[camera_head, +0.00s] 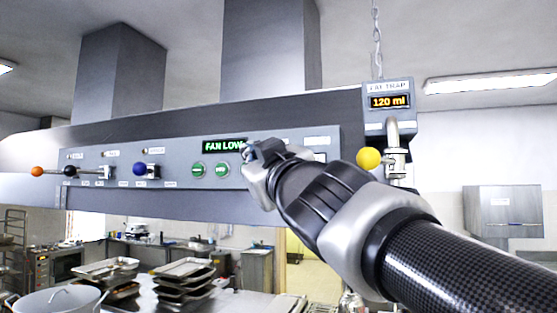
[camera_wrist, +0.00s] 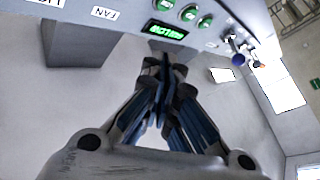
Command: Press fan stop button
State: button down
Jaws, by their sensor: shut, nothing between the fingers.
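The grey control panel (camera_head: 110,180) runs along the hood front in the head view. Its green display (camera_head: 223,146) reads FAN LOW. Two round green buttons (camera_head: 197,169) sit below the display. I see no button clearly marked as fan stop; the panel right of the green buttons is partly hidden by my gripper. My gripper (camera_head: 250,156) is shut and empty, its tips at the panel just right of the display. I cannot tell whether they touch it. In the wrist view the shut fingers (camera_wrist: 163,72) point toward the panel, close to the display (camera_wrist: 165,31).
Levers with orange, black and blue knobs (camera_head: 139,169) stick out at the panel's left. A fat trap box (camera_head: 388,98) reading 120 ml, with a yellow-knobbed valve (camera_head: 369,158), is at right. Stacked trays (camera_head: 184,268) and a pot (camera_head: 58,300) stand below.

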jog(key=w+d+p, duration=0.3)
jog(key=w+p, duration=0.1)
jog(key=w, duration=0.4)
jog(key=shift+w, duration=0.15)
jog(key=shift+w+d, duration=0.1)
dwell(1.6)
jog(key=shift+w+d+f, duration=0.1)
jog(key=shift+w, duration=0.2)
jog(key=shift+w+d+p, duration=0.15)
jog(key=shift+w+p, duration=0.25)
jog(key=shift+p, duration=0.15)
dwell(0.6)
dwell(0.3)
jog(key=shift+s+a+b, duration=0.3)
jog(key=shift+s+b, duration=0.05)
jog(key=shift+s, duration=0.45)
